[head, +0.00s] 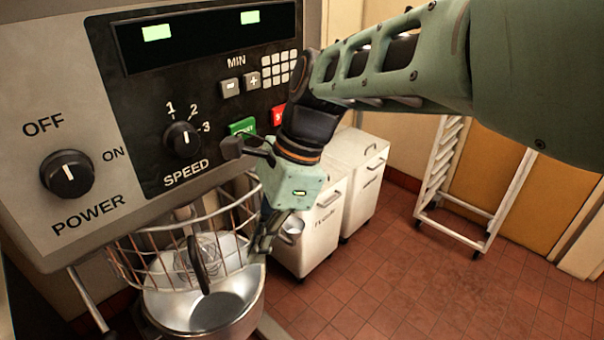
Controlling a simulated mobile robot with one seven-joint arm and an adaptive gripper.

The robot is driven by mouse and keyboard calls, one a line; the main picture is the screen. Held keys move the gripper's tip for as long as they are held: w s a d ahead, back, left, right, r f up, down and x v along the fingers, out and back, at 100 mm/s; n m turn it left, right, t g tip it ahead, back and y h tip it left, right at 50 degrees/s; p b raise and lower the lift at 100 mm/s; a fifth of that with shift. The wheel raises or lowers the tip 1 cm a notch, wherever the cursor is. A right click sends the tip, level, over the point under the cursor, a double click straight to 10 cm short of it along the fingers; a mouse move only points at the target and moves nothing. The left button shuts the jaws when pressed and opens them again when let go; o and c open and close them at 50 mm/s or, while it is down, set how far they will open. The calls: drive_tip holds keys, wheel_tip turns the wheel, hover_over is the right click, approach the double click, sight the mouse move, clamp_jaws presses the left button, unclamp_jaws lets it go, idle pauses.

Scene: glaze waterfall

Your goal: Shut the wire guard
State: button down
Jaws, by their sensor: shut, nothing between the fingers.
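The wire guard (140,262) is a curved cage of metal wires below the mixer's control panel, over the steel bowl (175,312). A black upright handle stands at the guard's front. A wire whisk (205,250) shows through the wires. I cannot tell from this view how far round the guard is swung. My gripper (257,250) points down at the guard's right end, fingers shut and empty. The fingertips overlap the guard's right edge in the picture; I cannot tell whether they touch it.
The control panel above has a power knob (67,174), a speed knob (182,138), a green button (242,126) and a partly hidden red button (277,115). White bins (322,222) stand behind my gripper. A white rack (440,180) stands farther right. The tiled floor (400,280) is clear.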

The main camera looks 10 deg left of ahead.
drive_tip(key=w+d+f+m+y, duration=0.1)
drive_tip(key=d+f+m+y, duration=0.1)
drive_tip(key=d+m+y, duration=0.3)
drive_tip(key=s+a+f+n+b, duration=0.1)
drive_tip(key=s+a+f+b, duration=0.2)
drive_tip(key=a+f+b, duration=0.4)
drive_tip(key=shift+a+n+y+b, duration=0.3)
drive_tip(key=shift+a+n+b, duration=0.1)
drive_tip(key=shift+a, duration=1.9)
drive_tip(key=shift+a, duration=0.1)
